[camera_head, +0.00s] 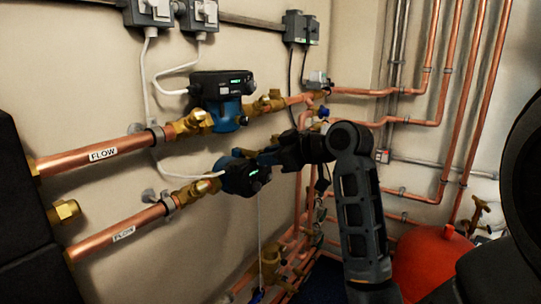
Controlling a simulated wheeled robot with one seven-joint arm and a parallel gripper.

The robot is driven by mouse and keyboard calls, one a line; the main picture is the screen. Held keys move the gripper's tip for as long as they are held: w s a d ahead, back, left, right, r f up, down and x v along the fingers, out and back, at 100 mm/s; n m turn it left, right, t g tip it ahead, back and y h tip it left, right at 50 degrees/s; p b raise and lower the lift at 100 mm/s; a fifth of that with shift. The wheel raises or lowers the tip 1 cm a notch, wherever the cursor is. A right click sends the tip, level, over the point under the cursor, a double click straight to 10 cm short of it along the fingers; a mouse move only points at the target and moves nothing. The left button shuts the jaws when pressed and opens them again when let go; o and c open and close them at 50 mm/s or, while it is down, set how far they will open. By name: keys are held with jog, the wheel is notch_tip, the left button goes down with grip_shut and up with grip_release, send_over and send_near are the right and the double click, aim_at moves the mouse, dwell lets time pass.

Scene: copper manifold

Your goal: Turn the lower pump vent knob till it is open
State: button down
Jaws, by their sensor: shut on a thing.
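The lower pump (235,181), blue with a dark face and a small green light, sits on the lower copper flow pipe (122,233). My gripper (264,158) reaches in from the right and is at the pump's upper right side. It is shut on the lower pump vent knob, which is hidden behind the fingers. The knob's turn angle cannot be made out. The upper pump (226,113), blue with a black top and green display, is on the upper flow pipe (100,154), above my gripper.
Brass valves (268,104) flank the upper pump closely. Vertical copper pipes (303,180) stand just behind my gripper. A red vessel (432,262) is at the lower right. Grey switch boxes (295,27) with hanging cables are on the wall above. A white cable (180,170) runs to the lower pump.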

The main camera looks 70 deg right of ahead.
jog(key=shift+r, duration=0.15)
jog(key=m+y+p, duration=0.1)
jog(key=p, duration=0.1)
jog(key=m+y+p, duration=0.1)
jog(key=p, duration=0.1)
jog(key=m+p, duration=0.1)
jog(key=p, duration=0.1)
jog(key=shift+s+d+m+t+y+p, duration=0.1)
jog(key=shift+d+m+t+y+p, duration=0.2)
jog(key=shift+m+y, duration=0.1)
jog(key=c, duration=1.2)
grip_release()
